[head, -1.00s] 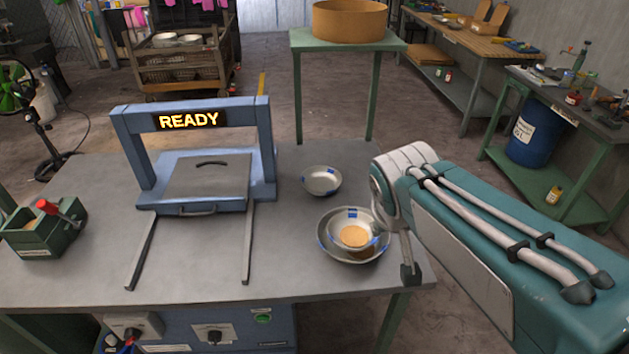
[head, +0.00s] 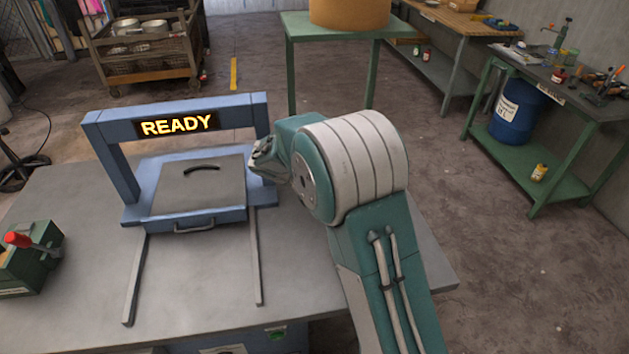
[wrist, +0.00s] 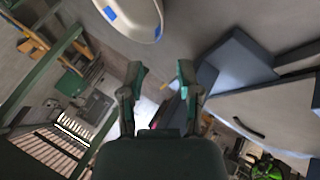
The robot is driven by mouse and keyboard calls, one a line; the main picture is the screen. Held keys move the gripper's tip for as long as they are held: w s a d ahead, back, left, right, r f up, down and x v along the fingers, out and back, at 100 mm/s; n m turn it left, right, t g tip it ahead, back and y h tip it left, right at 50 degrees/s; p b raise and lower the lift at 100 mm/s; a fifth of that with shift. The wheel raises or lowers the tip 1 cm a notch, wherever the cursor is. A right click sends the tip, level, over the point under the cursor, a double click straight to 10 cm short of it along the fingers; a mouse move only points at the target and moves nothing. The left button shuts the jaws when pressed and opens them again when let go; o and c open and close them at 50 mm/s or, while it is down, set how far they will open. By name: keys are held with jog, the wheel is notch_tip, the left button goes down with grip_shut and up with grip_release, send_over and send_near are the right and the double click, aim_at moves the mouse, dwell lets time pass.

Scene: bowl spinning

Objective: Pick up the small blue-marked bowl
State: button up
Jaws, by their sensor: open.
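A pale metal bowl with blue marks (wrist: 132,16) shows at the top edge of the wrist view, cut off by the frame. I cannot tell whether it is the small one. My gripper (wrist: 158,70) is open, with its two fingers apart and nothing between them. The bowl lies beyond the fingertips, toward the top left, and is not touched. In the head view my arm covers the part of the table to the right of the press, so no bowl shows there.
The blue press frame (head: 178,122) with its READY sign stands on the grey table (head: 75,240), close beside my arm's end. Two rails run from it toward the front. A green box with a red lever (head: 30,258) sits at the left. A green stand (head: 345,32) is behind.

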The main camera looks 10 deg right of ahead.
jog(key=x, duration=0.5)
jog(key=shift+w+d+f, duration=0.15)
jog(key=shift+d+f, duration=0.05)
jog(key=shift+d, duration=0.05)
jog(key=shift+w+f, duration=0.3)
jog(key=shift+f, duration=0.2)
jog(key=x, duration=0.4)
jog(key=shift+d+f, duration=0.1)
jog(key=shift+f, duration=0.15)
jog(key=shift+w+d+f, duration=0.15)
jog(key=shift+d, duration=0.05)
jog(key=shift+a, duration=0.2)
grip_shut()
